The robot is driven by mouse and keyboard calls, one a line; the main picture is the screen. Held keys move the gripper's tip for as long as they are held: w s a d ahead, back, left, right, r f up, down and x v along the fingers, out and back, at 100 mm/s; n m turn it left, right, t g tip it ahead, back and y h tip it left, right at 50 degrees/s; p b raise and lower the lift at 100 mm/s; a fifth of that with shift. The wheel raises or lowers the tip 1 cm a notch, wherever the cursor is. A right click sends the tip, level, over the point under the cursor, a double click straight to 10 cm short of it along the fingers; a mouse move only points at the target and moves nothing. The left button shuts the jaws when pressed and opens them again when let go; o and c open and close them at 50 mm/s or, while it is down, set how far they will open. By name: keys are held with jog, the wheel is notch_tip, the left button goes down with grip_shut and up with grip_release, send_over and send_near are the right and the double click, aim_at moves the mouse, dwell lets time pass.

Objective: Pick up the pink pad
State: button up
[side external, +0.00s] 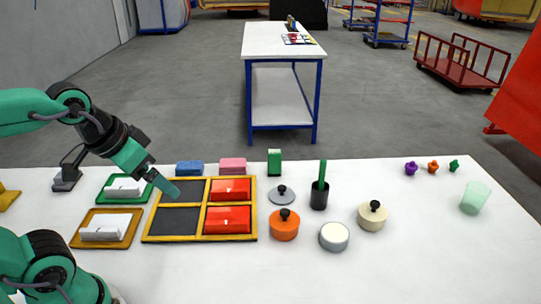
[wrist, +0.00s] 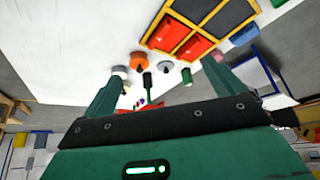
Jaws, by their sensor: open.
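The pink pad (side external: 232,165) lies on the white table behind the yellow-framed tray, between a blue pad (side external: 189,168) and a green block (side external: 274,162). In the wrist view the pink pad (wrist: 218,55) shows small near the tip of the right finger, partly hidden. My gripper (side external: 168,187) is above the left part of the tray, to the left of the pink pad and apart from it. In the wrist view my gripper (wrist: 163,72) has its two fingers wide apart with nothing held between them.
The yellow-framed tray (side external: 205,209) holds two red blocks and dark panels. Green (side external: 107,188) and orange (side external: 75,239) trays with white blocks stand left. A black cup (side external: 319,198) with a green stick, an orange pot (side external: 285,226) and other lidded pots stand right.

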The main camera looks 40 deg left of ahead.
dwell(0.4)
jog(key=shift+o, duration=0.6)
jog(key=shift+w+r, duration=0.1)
jog(key=shift+w, duration=0.05)
jog(key=n+g, duration=0.6)
jog(key=n, duration=0.3)
send_over(232, 165)
notch_tip(232, 165, down, 16)
jog(key=shift+d, duration=0.15)
jog(key=shift+w+a+f, duration=0.1)
jog(key=shift+a+f, duration=0.15)
jog(key=shift+f, duration=0.2)
